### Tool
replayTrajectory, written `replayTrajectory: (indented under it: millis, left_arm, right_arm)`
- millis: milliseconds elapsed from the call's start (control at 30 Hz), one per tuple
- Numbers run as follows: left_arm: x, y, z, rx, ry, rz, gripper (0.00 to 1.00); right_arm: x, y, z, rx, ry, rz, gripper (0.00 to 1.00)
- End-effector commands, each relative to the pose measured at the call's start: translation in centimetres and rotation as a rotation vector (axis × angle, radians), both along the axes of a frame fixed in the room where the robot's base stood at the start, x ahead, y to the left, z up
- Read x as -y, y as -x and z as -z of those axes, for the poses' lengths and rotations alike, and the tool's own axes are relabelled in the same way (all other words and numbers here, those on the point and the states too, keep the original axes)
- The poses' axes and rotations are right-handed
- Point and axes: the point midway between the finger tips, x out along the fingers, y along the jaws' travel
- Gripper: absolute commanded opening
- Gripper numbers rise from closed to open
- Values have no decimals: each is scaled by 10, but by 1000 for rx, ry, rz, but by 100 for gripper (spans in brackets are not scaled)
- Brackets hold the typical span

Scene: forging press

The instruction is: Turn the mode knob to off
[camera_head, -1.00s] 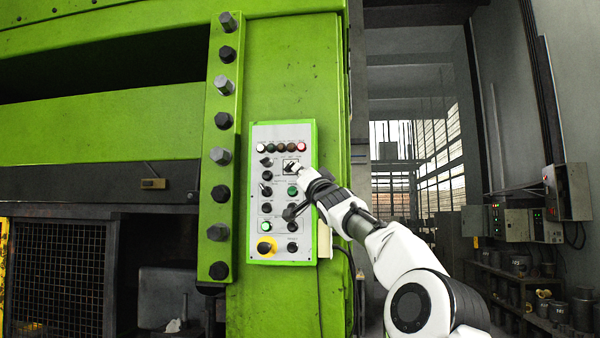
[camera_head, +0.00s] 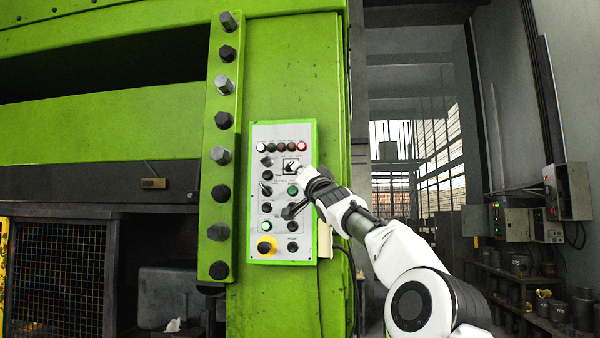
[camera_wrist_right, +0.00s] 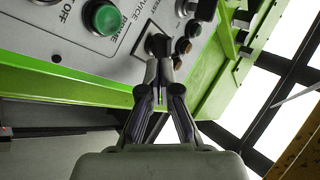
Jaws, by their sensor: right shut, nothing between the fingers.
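The press's control panel (camera_head: 280,222) is a pale plate with a green frame, carrying lamps, buttons and black knobs. The black mode knob (camera_head: 291,168) sits in a boxed label in the upper right part of the panel. In the right wrist view the black knob (camera_wrist_right: 157,44) is just beyond my fingertips, beside the word SERVICE. My right gripper (camera_head: 299,171) is at the knob from the right. In the wrist view its fingers (camera_wrist_right: 161,68) are together, with nothing between them. I cannot tell whether they touch the knob. My left gripper is not in view.
A green button (camera_wrist_right: 101,17) is left of the knob in the wrist view. A yellow-ringed button (camera_head: 266,247) is at the panel's lower left. A bolted green strip (camera_head: 221,180) stands left of the panel. Open floor and shelves (camera_head: 520,290) lie to the right.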

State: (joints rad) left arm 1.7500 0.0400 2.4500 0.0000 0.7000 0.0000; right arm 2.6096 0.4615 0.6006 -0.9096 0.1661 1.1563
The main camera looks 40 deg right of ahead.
Motion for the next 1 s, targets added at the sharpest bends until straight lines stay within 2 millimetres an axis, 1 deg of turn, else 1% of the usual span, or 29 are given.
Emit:
replayTrajectory:
  millis: [67, 167, 500, 700, 800, 1000]
  left_arm:
    - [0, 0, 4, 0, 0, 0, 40]
    - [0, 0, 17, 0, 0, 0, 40]
    - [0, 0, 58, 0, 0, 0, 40]
    - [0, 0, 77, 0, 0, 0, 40]
    - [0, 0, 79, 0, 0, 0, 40]
    - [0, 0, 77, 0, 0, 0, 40]
  right_arm:
    - [-3, 1, 1, 0, -1, 0, 0]
    - [-9, 6, 5, 1, 0, -1, 0]
    - [-41, 32, 6, 1, 0, -2, 0]
    - [-59, 46, 5, 0, 0, 0, 0]
    - [-63, 50, 2, 0, 0, 0, 0]
    - [-63, 50, 0, -1, 0, -1, 0]
